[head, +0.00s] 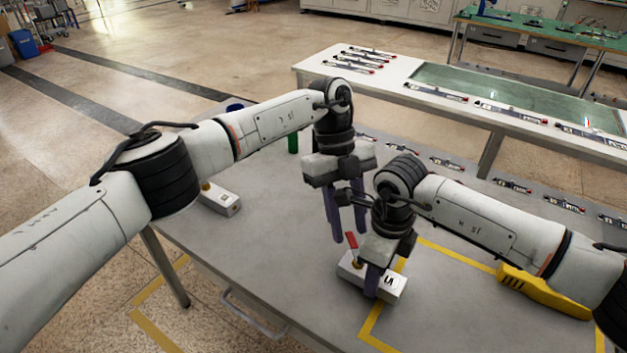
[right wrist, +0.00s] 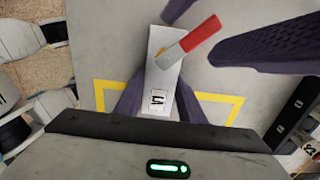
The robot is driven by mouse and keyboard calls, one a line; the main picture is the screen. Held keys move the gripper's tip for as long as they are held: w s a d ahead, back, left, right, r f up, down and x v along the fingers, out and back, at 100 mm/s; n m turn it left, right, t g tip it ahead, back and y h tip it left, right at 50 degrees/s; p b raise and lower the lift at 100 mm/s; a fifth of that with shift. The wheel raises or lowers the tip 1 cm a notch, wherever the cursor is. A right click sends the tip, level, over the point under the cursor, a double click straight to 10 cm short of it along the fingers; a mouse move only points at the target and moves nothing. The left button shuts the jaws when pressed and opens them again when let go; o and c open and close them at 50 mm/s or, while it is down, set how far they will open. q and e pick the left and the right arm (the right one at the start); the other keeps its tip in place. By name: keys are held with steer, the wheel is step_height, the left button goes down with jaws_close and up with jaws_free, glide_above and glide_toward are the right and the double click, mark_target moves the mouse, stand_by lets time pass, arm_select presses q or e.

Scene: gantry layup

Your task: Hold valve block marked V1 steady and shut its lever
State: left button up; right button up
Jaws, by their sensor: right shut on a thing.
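The white valve block marked V1 (head: 356,268) lies on the grey table; its label also shows in the right wrist view (right wrist: 158,101). Its lever (head: 351,242) has a red end and sticks up from the block; in the right wrist view the lever (right wrist: 200,38) slants across the block towards upper right. My right gripper (head: 378,280) is shut on the block's labelled end, a finger on each side. My left gripper (head: 348,236) points down just above and behind the lever. Its purple fingers are apart, on either side of the red end in the right wrist view, with no clear contact.
A yellow tool (head: 540,291) lies to the right. Another white block (head: 220,199) and a green cylinder (head: 293,143) stand at left. Several labelled parts (head: 446,164) line the far edge. A second table (head: 395,76) stands behind.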

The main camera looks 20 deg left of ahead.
arm_select(q)
steer(key=v, duration=1)
steer(key=x, duration=0.8)
steer(key=w+a+x, duration=0.1)
steer(key=x, duration=0.2)
steer(key=shift+f, duration=0.7)
steer(key=shift+s+a+f+n+t, duration=0.1)
steer(key=shift+s+a+n+t, duration=0.3)
steer(key=shift+n, duration=0.5)
steer(key=s+n, duration=0.1)
steer(key=n, duration=0.1)
steer(key=s+a+n+t+h, duration=0.1)
steer(key=n, duration=0.1)
steer(key=v, duration=1.2)
steer(key=shift+w, duration=0.1)
